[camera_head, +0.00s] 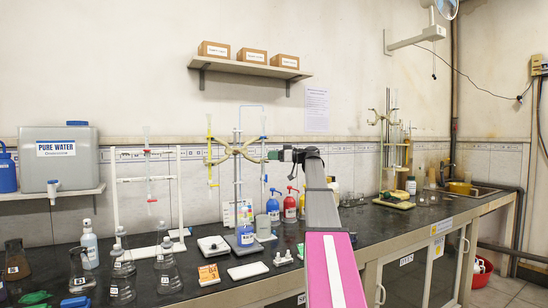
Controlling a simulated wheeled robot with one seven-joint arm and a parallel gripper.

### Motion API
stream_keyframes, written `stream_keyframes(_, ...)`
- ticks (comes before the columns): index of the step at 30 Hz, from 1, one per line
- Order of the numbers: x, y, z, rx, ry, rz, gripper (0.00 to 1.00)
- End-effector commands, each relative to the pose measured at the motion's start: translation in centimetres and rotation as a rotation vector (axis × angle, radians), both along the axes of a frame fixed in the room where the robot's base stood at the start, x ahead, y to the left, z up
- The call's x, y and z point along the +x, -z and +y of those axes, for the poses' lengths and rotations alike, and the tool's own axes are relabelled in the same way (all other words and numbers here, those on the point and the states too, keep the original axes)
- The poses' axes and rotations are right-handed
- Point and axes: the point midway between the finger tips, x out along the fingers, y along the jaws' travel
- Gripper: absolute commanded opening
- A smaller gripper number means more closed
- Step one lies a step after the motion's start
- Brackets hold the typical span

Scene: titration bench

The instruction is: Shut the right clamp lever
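A burette stand (239,185) stands at the middle of the bench and carries a yellowish double clamp (237,149). A burette with a yellow top (209,160) hangs at the clamp's left side and one with a blue lower part (263,165) at its right side. My gripper (272,155) reaches in from the right, level with the clamp, with its tip close beside the clamp's right end. The right clamp lever is too small to make out there, and I cannot tell whether my gripper touches it. The fingers are too small to tell open from shut.
Blue and red bottles (290,206) stand below my gripper. A balance (213,246) and several flasks (121,275) fill the bench front and left. A wall shelf (250,69) with boxes is above. Another stand (388,150) is at the back right. The right bench front (420,222) is mostly clear.

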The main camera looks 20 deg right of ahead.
Motion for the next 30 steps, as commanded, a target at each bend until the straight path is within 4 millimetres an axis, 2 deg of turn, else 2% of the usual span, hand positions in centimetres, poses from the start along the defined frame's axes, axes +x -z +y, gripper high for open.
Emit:
stream_keyframes(7, -0.6, 0.0, -0.8, -0.001, 0.0, 0.001, 0.41)
stream_keyframes(21, -5.1, 0.0, -7.5, 0.0, 0.002, 0.0, 0.41)
stream_keyframes(30, -6.0, 0.0, -9.0, 0.0, 0.0, 0.0, 0.41)
